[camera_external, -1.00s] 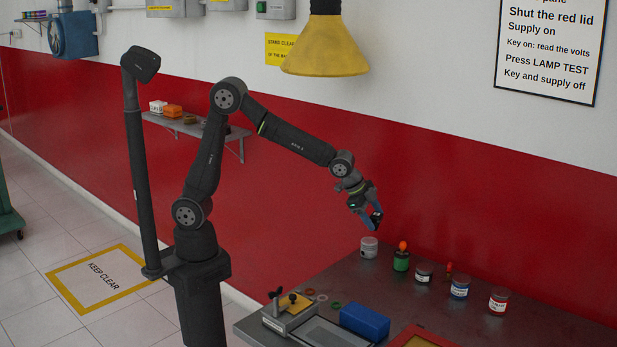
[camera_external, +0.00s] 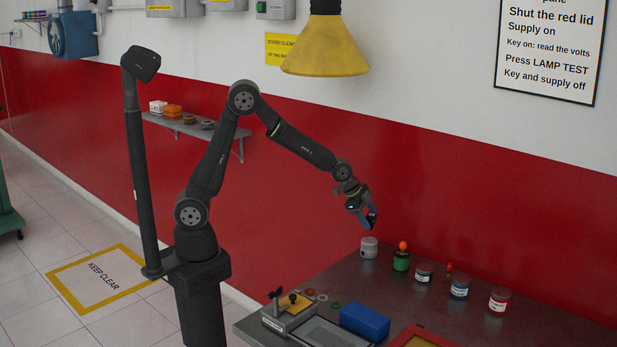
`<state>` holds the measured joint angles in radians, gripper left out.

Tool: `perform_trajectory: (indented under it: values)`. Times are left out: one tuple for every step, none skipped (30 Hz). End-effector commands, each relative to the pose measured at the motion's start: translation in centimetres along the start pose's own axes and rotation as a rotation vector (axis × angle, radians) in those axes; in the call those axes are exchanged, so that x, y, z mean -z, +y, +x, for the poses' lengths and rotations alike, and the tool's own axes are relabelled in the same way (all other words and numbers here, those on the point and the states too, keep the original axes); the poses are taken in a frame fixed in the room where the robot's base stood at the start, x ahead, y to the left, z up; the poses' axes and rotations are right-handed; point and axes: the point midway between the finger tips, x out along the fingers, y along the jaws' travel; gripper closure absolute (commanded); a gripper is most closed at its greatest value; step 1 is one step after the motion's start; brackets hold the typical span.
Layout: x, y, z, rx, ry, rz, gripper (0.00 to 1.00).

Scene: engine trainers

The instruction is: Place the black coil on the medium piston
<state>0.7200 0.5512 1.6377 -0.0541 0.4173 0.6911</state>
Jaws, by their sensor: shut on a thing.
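My gripper (camera_external: 369,219) is in the air over the far left part of the bench, pointing down. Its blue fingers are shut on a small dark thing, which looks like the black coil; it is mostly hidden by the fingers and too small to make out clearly. A pale grey cylinder (camera_external: 369,248) stands upright on the bench just below my gripper, with a gap between them. I cannot tell whether it is the medium piston; no piston is clearly readable in this view.
The dark bench (camera_external: 463,321) carries a row with a green pot (camera_external: 401,261) with an orange knob and several labelled jars (camera_external: 459,287). A blue box (camera_external: 365,321), small rings (camera_external: 322,298) and a grey device (camera_external: 290,313) are nearer. A wall shelf (camera_external: 222,132) holds blocks and dark rings.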

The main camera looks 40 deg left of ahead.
Motion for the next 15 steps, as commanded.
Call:
perform_trajectory:
  values:
    - [-0.1, 0.0, 0.2, 0.000, 0.000, 0.000, 0.70]
    - [-0.2, 0.0, 0.4, 0.000, 0.000, 0.000, 0.70]
    - [-0.4, 0.2, 0.8, -0.001, -0.001, 0.000, 0.70]
    - [-0.6, 0.3, 1.1, -0.002, -0.002, 0.000, 0.70]
    - [-0.8, 0.5, 1.5, -0.002, -0.003, 0.000, 0.70]
    - [-1.1, 0.7, 2.0, -0.002, -0.002, 0.000, 0.70]
    - [-1.3, 0.8, 2.5, -0.003, -0.003, 0.000, 0.70]
    - [-1.5, 0.9, 2.9, -0.003, -0.003, -0.001, 0.70]
    - [-1.6, 1.1, 3.2, -0.001, -0.002, -0.001, 0.70]
    - [-1.7, 1.1, 3.4, -0.001, -0.001, 0.000, 0.70]
    - [-1.7, 1.1, 3.5, -0.001, -0.001, 0.000, 0.70]
    - [-1.7, 1.1, 3.5, 0.000, 0.000, 0.000, 0.70]
    - [-1.7, 1.1, 3.5, 0.000, 0.000, 0.000, 0.70]
    - [-1.7, 1.1, 3.5, 0.000, 0.000, 0.000, 0.70]
    - [-1.7, 1.1, 3.5, 0.000, 0.000, 0.000, 0.70]
